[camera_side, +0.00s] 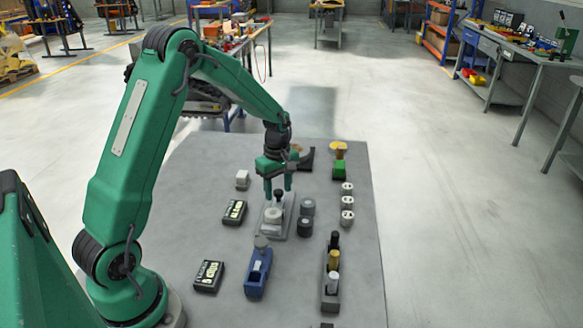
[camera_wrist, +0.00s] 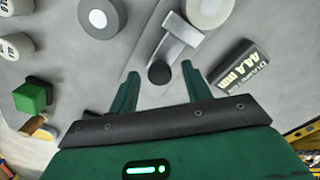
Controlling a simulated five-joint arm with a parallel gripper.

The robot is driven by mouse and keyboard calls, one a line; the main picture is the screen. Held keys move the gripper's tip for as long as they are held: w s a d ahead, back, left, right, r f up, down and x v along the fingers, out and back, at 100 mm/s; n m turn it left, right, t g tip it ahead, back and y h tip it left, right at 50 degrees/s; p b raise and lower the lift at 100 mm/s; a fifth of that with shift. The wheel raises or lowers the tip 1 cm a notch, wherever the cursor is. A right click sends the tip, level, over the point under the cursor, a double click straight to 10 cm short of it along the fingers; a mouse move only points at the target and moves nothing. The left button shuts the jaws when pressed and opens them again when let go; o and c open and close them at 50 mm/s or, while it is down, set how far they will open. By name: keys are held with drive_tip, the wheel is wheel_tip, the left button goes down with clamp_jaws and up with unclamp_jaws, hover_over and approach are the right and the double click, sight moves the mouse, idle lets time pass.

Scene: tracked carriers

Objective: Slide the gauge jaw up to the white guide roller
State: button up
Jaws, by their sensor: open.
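The gauge jaw, a grey T-shaped slider (camera_wrist: 180,30) with a black knob (camera_wrist: 159,72), lies on a grey plate (camera_side: 287,231). In the side view the black knob (camera_side: 278,193) stands upright just behind the white guide roller (camera_side: 273,214). The roller also shows at the top of the wrist view (camera_wrist: 207,10), close to the jaw's crossbar; I cannot tell whether they touch. My gripper (camera_side: 280,194) is open, pointing down over the knob. In the wrist view its fingertips (camera_wrist: 158,75) are on either side of the knob, with gaps.
Dark rollers (camera_side: 307,207) stand close right of the plate. A blue holder (camera_side: 258,272), a rack of cylinders (camera_side: 332,282) and a green block (camera_side: 340,170) stand around.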

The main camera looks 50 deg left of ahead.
sight(279, 192)
drive_tip(key=shift+r, duration=0.15)
wheel_tip(279, 192, up, 7)
drive_tip(key=shift+r, duration=0.3)
idle(0.3)
idle(1.0)
drive_tip(key=shift+s+d+r, duration=0.1)
drive_tip(key=shift+d+r, duration=0.1)
drive_tip(key=shift+r, duration=0.1)
drive_tip(key=s+d+r+m+t, duration=0.2)
drive_tip(key=s+d+r+m, duration=0.4)
drive_tip(key=s+m, duration=0.3)
drive_tip(key=s+d+r+m+t, duration=0.3)
drive_tip(key=s+d+r+m, duration=0.3)
drive_tip(key=s+m, duration=0.3)
drive_tip(key=s+d, duration=0.1)
drive_tip(key=s, duration=0.2)
drive_tip(key=shift+s+d+t, duration=0.15)
drive_tip(key=shift+d+t, duration=0.15)
drive_tip(key=shift+d, duration=0.1)
